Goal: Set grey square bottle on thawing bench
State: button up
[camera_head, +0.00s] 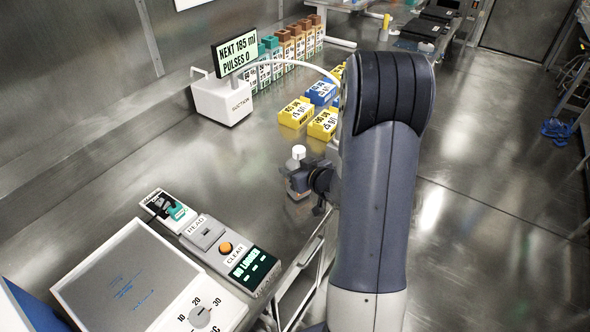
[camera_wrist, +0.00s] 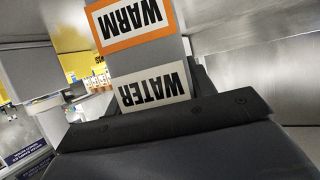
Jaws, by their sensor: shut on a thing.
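My gripper (camera_head: 310,181) is over the front edge of the metal bench (camera_head: 225,165) in the head view, shut on a grey square bottle (camera_wrist: 150,55). The bottle's white cap (camera_head: 298,152) shows above the gripper in the head view, and the bottle looks about upright. In the wrist view its labels read WARM and WATER, upside down in the picture. The bottle's base is mostly hidden by the gripper, so I cannot tell whether it touches the bench. No sign in view names a thawing bench.
A white suction unit (camera_head: 222,100) with a screen stands at the back. Yellow blocks (camera_head: 296,112) and blue blocks (camera_head: 320,92) stand behind my gripper. A reader box (camera_head: 228,252) and a dial device (camera_head: 140,285) are at front left. Bare metal lies between.

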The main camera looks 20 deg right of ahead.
jog(key=shift+f, duration=0.2)
jog(key=shift+f, duration=0.15)
jog(key=o, duration=1.2)
jog(key=shift+r, duration=0.3)
jog(key=v, duration=1.2)
jog(key=shift+f, duration=0.15)
